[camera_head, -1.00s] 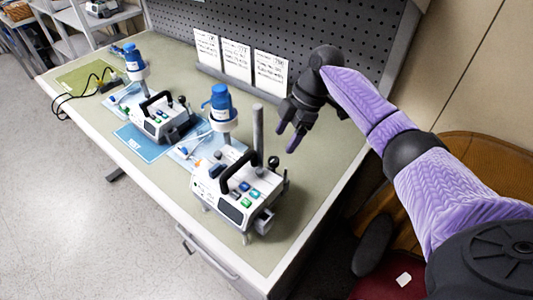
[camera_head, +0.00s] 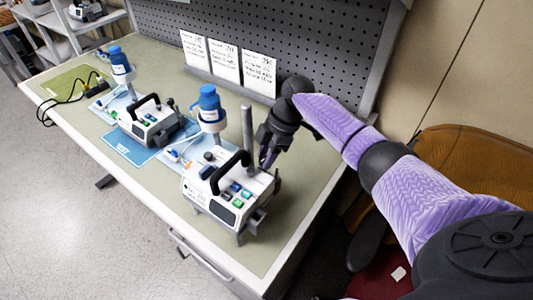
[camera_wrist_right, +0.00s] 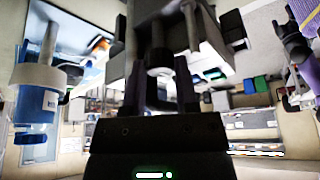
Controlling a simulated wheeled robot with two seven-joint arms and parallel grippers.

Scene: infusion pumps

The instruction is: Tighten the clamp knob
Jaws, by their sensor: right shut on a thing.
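The near pump (camera_head: 229,193) is a white box with a black carry handle, coloured buttons and a grey pole (camera_head: 247,125) beside it. The dark clamp knob (camera_wrist_right: 159,72) lies between my right gripper's fingers in the right wrist view. My right gripper (camera_head: 266,163) is at the pump's back right corner, beside the pole, and is shut on the knob. In the head view its fingers hide the knob. My left gripper is not in the head view; a dark and purple arm part at the right edge of the wrist view appears to be my left arm, its jaws unclear.
A second pump (camera_head: 150,122) stands farther left on a blue mat (camera_head: 131,151). Blue-capped bottles (camera_head: 208,103) stand beside the pumps. White cards (camera_head: 225,62) line the pegboard (camera_head: 290,35). The bench's front right surface (camera_head: 285,222) is clear.

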